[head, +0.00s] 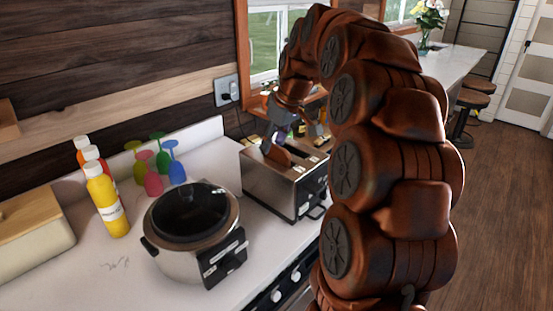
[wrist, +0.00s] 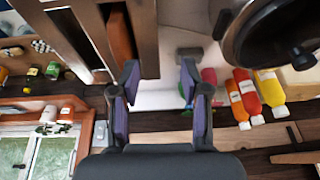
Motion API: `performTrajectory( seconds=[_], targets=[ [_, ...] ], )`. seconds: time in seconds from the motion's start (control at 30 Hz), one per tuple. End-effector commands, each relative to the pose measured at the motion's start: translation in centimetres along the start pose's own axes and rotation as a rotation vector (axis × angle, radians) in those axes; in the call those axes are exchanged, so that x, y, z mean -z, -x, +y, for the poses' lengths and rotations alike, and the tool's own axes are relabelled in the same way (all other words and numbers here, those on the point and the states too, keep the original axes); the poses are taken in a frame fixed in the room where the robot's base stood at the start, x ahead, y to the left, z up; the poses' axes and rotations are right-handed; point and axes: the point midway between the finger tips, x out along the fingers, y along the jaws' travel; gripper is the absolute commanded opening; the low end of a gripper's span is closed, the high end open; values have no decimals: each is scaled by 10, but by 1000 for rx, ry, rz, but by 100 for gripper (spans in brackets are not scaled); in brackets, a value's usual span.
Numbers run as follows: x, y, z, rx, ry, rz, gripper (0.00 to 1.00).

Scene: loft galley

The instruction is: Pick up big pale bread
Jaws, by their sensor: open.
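A steel toaster (head: 270,186) stands on the counter, and it fills the upper left of the wrist view (wrist: 147,40). A brown bread slice (head: 275,153) sticks up from it, and a brown-orange slice shows in one slot in the wrist view (wrist: 120,38). I cannot make out a clearly pale slice; the other slot looks dark. My gripper (head: 285,132) is above the toaster, close to the slice. In the wrist view, my gripper (wrist: 158,85) has its purple-padded fingers apart with nothing between them. The toaster lies towards the left finger.
A slow cooker (head: 192,225) with a dark lid stands left of the toaster. Sauce bottles (head: 106,203), several colored goblets (head: 152,178) and a bread box (head: 32,230) are further left. The wall and window (head: 272,45) are behind. Little counter is free near the toaster.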

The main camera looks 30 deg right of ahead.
Motion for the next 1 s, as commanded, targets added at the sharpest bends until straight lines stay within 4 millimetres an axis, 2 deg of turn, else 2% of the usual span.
performTrajectory(
  seconds=[0.03,0.1,0.23,0.77,1.0],
  targets=[
    [4,4,16,-10,-1,14,46],
    [8,7,31,-20,3,29,46],
    [10,10,45,-31,9,43,46],
    [13,-19,49,-35,10,44,46],
    [14,-40,51,-33,9,42,46]
  ],
)
